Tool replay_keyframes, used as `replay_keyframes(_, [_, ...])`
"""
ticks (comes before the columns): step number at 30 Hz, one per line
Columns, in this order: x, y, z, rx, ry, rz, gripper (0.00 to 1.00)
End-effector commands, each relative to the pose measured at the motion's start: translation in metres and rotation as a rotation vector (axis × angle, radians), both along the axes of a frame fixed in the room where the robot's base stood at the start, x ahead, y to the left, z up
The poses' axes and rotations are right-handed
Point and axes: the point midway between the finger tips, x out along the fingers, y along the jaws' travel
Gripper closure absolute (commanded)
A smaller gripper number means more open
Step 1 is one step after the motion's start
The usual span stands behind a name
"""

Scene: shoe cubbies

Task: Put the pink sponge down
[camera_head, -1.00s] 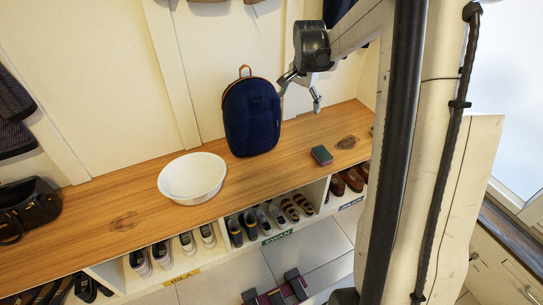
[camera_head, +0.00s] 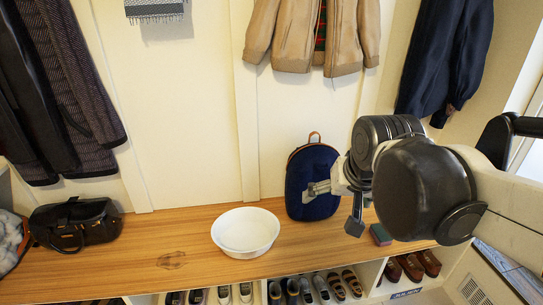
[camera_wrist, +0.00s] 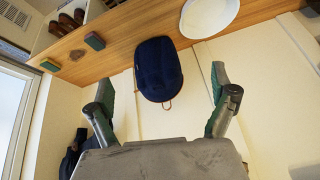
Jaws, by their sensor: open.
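A small block with a dark green face and a reddish side (camera_head: 380,234), which may be the pink sponge, rests on the wooden bench (camera_head: 190,240) right of the navy backpack (camera_head: 318,205). It also shows in the wrist view (camera_wrist: 94,41), at upper left. A second small green block (camera_wrist: 50,64) lies farther left there. My gripper (camera_head: 335,208) is in front of the backpack, left of the first block. In the wrist view my gripper (camera_wrist: 162,85) has its fingers wide apart with nothing between them but the view of the backpack and wall.
A white bowl (camera_head: 245,232) stands on the bench left of the backpack. A black bag (camera_head: 75,225) sits at the far left. Shoes (camera_head: 318,288) fill cubbies below. Coats (camera_head: 310,35) hang above. Bench left of the bowl is largely clear.

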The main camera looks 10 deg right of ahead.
Motion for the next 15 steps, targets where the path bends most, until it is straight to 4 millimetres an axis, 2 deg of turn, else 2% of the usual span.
replay_keyframes(1, [-0.014, 0.008, -0.003, -0.013, -0.014, 0.037, 0.09])
replay_keyframes(6, [-0.047, 0.026, -0.011, -0.057, -0.060, 0.148, 0.09])
replay_keyframes(10, [-0.062, 0.034, -0.017, -0.082, -0.083, 0.204, 0.09])
replay_keyframes(15, [-0.070, 0.038, -0.021, -0.094, -0.096, 0.234, 0.09])
